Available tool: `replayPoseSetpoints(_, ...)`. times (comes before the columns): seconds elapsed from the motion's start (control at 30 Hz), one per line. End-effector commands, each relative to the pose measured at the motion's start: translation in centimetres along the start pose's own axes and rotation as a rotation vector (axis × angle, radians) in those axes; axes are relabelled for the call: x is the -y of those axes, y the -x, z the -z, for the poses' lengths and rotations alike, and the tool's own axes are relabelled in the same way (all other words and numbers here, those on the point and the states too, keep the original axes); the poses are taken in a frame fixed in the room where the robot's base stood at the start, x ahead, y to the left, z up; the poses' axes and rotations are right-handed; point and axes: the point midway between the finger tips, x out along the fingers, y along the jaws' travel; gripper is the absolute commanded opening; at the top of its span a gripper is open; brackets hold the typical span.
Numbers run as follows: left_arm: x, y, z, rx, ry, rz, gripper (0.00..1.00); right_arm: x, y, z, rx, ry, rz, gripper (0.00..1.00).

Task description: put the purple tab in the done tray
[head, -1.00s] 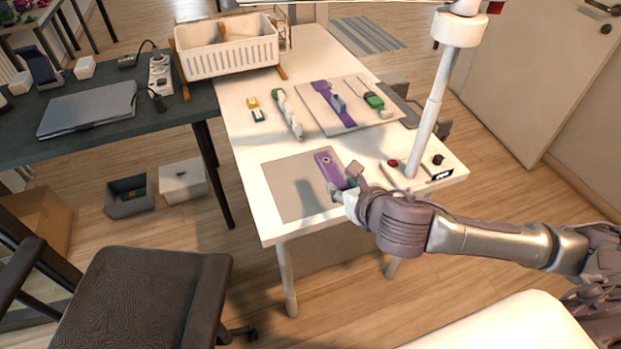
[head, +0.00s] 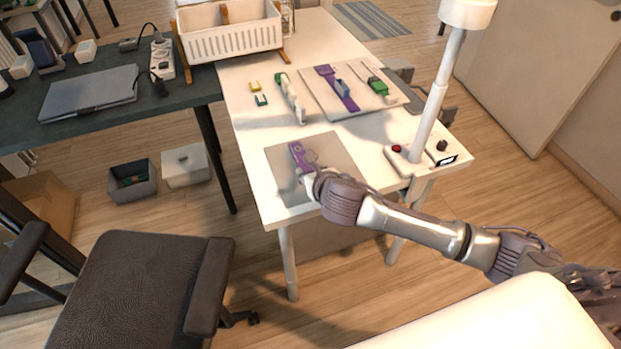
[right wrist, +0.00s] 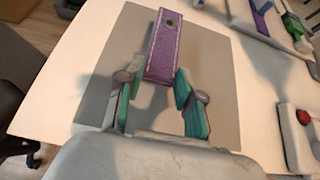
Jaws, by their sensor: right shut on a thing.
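The purple tab (head: 299,153) is a flat strip with a dark round hole near its far end. My right gripper (head: 309,180) is shut on its near end, and the tab points away from the fingers. In the right wrist view the tab (right wrist: 163,42) sits between the green-lined fingers of the gripper (right wrist: 157,82). The tab is over the flat grey rectangle (head: 336,157) at the table's near end. I cannot tell whether it touches that surface, or whether the rectangle is the done tray. My left gripper is out of view.
A grey board (head: 377,109) holds another purple strip and a green-ended tool. A braided white and green piece (head: 291,99) and small yellow and green clips (head: 258,94) lie beside it. A white basket (head: 230,38) stands at the back. A lamp post (head: 436,95) stands at right.

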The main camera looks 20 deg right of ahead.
Motion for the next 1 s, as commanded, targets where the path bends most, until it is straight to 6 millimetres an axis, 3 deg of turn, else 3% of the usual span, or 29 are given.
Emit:
replayPoseSetpoints(0.13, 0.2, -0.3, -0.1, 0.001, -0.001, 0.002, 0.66, 0.0, -1.2, 2.0, -0.003, 0.0, 0.0, 0.14)
replayPoseSetpoints(0.5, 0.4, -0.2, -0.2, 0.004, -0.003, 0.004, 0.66, 0.0, -1.4, 2.3, -0.001, 0.001, 0.001, 0.14)
replayPoseSetpoints(0.53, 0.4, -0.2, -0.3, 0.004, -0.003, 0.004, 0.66, 0.0, -1.4, 2.3, -0.001, 0.0, 0.001, 0.4)
replayPoseSetpoints(0.67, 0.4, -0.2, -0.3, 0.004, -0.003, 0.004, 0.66, 0.0, -1.4, 2.3, -0.001, 0.0, 0.0, 0.61)
replayPoseSetpoints(1.0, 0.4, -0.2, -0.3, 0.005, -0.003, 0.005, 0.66, 0.0, -1.2, 2.0, 0.0, 0.0, -0.001, 0.61)
